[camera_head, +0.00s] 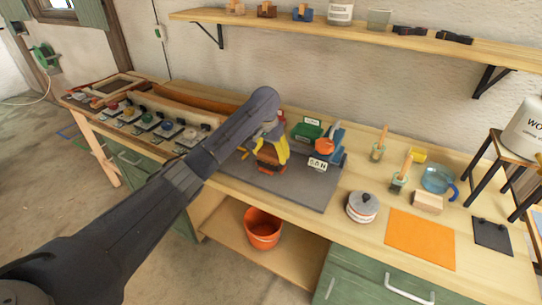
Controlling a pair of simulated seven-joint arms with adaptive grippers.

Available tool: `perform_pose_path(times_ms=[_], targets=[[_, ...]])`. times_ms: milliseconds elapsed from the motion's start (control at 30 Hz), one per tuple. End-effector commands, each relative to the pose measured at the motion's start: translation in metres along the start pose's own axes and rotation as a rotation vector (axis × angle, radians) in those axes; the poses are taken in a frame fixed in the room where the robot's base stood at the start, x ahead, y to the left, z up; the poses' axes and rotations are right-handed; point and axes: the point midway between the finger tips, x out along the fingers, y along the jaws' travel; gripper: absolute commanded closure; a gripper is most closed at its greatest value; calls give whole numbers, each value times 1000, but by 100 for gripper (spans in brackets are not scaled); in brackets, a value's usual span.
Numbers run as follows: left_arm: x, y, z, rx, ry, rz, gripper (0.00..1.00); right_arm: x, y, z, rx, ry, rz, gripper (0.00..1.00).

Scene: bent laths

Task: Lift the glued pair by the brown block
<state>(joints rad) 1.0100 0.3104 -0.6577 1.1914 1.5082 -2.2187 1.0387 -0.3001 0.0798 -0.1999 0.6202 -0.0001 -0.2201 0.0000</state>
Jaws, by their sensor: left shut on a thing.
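My left arm reaches in from the lower left. Its left gripper (272,153), with yellow fingers, points down over the dark grey mat (315,197) on the bench. It is shut on the brown block (267,158), a reddish-brown piece partly covered by the fingers. I cannot tell what is joined to the block, nor whether it is clear of the mat. My right gripper is not in view.
Close right of the gripper are a green box (307,131), an orange-and-blue tool (325,146) and a labelled sign (318,163). A lidded pot (362,206) and orange sheet (420,239) lie further right. An orange bucket (262,229) stands below. A shelf (370,30) hangs above.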

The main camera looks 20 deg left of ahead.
Motion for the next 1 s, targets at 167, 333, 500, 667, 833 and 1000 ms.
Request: perform_pose_path(times_ms=[167,333,500,667,833,1000], targets=[[-11,0,-2,1,1,-1,48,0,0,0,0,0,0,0],[-21,0,-3,1,1,-2,48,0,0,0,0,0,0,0],[-31,0,-5,1,1,-1,48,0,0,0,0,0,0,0],[-40,0,-6,2,1,-1,48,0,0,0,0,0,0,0],[-50,0,-8,1,1,-1,48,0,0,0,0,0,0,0],[-60,-1,-9,1,1,-2,48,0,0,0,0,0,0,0]])
